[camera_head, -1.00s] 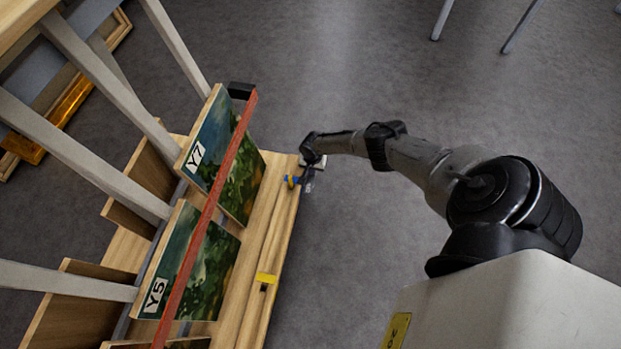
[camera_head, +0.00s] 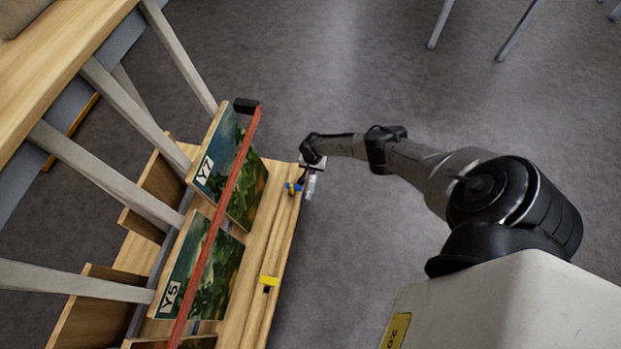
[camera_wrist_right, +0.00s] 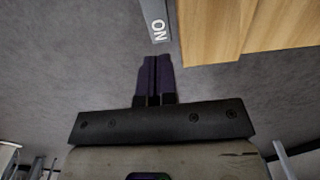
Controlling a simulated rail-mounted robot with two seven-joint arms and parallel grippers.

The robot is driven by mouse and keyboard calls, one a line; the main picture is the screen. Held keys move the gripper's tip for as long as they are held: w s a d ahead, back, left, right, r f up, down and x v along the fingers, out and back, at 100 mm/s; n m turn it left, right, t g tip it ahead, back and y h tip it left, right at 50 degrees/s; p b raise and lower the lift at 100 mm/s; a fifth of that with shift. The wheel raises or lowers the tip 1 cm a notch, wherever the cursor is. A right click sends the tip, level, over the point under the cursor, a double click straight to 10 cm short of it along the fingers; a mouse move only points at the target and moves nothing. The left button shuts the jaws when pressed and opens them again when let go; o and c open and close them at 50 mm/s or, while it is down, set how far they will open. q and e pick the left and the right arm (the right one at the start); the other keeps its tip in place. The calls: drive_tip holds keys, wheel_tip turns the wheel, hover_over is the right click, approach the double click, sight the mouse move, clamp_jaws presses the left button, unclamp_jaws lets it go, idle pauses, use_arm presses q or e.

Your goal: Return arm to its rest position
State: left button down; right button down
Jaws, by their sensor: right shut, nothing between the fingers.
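My right arm (camera_head: 420,165) reaches in from the right in the head view, curving out to the right gripper (camera_head: 309,188) near the right edge of the wooden rack base. The gripper is small and partly hidden by the wrist there. In the right wrist view the two dark fingers (camera_wrist_right: 154,80) are together, with nothing between them. Below them in that view is bare grey floor, with a wooden edge (camera_wrist_right: 235,25) to the upper right. My left gripper is not in view.
A wooden rack (camera_head: 262,235) holds painted panels labelled Y7 (camera_head: 245,190) and Y5 (camera_head: 215,275), with a red bar (camera_head: 215,225) across them. Yellow (camera_head: 270,281) and blue pieces sit on its edge. A grey strip marked "ON" (camera_wrist_right: 157,22) lies near the fingers. Open floor (camera_head: 360,260) is on the right.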

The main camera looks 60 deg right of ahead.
drive_tip(key=shift+r, duration=0.35)
idle(0.5)
drive_tip(key=shift+a+p, duration=0.3)
drive_tip(key=s+a+r+n+y+p, duration=0.1)
drive_tip(key=s+a+r+n+p, duration=0.25)
drive_tip(key=a, duration=0.55)
drive_tip(key=s+a+r+n+y+p, duration=0.1)
drive_tip(key=s+a+r+n+p, duration=0.2)
drive_tip(key=a, duration=0.5)
drive_tip(key=s+a+r+n+y+p, duration=0.1)
drive_tip(key=a+r+n+p, duration=0.3)
drive_tip(key=a, duration=0.5)
drive_tip(key=s+a+r+n+p, duration=0.3)
drive_tip(key=a+r+p, duration=0.25)
drive_tip(key=r, duration=0.55)
drive_tip(key=s+d+r+n+t+h+p, duration=0.1)
drive_tip(key=s+r+p, duration=0.25)
drive_tip(key=r, duration=0.75)
drive_tip(key=s+d+r+n+t+h+p, duration=0.1)
drive_tip(key=s+d+r+p, duration=0.3)
drive_tip(key=r, duration=0.7)
drive_tip(key=s+a+r+n+t+h+p, duration=0.15)
drive_tip(key=r+p, duration=0.35)
drive_tip(key=r, duration=0.6)
wheel_tip(320, 180, up, 37)
drive_tip(key=p, duration=3.7)
drive_tip(key=shift+w+y, duration=0.15)
drive_tip(key=shift+y, duration=0.2)
